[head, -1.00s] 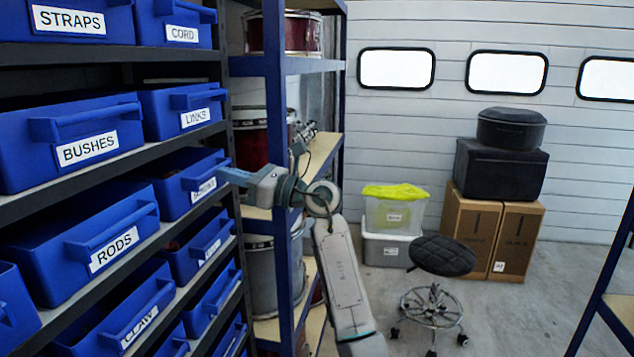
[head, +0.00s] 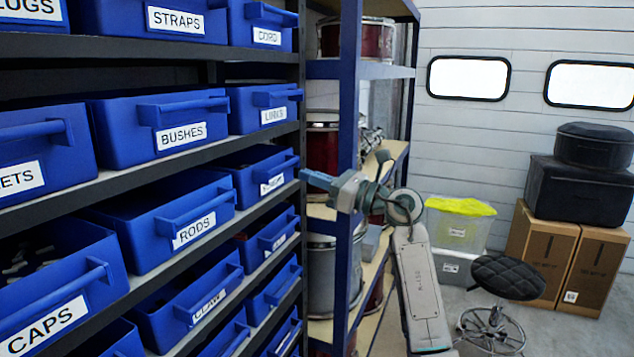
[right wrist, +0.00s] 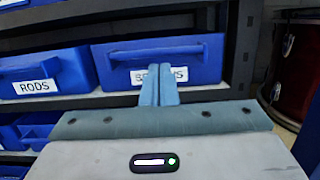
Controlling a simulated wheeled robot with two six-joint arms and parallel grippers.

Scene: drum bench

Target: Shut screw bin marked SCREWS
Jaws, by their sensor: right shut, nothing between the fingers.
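The blue screw bin (head: 225,177) sits on the rack at the left, right of the RODS bin and below the LINKS bin. Its label is hard to read in the head view. In the right wrist view the screw bin (right wrist: 205,62) shows its front and handle, with the label's middle hidden by my fingers. It stands about level with its neighbours; I cannot tell whether it is fully in. My right gripper (head: 305,177) is shut and empty, just right of the bin's handle. The gripper's fingers (right wrist: 158,72) point at the bin front; contact is unclear. My left gripper is not in view.
Other blue bins, such as the RODS bin (head: 180,225) and LINKS bin (head: 262,108), fill the rack. A blue-post shelf (head: 348,150) with drums stands close behind my right arm. A stool (head: 507,278) and stacked boxes stand farther right on open floor.

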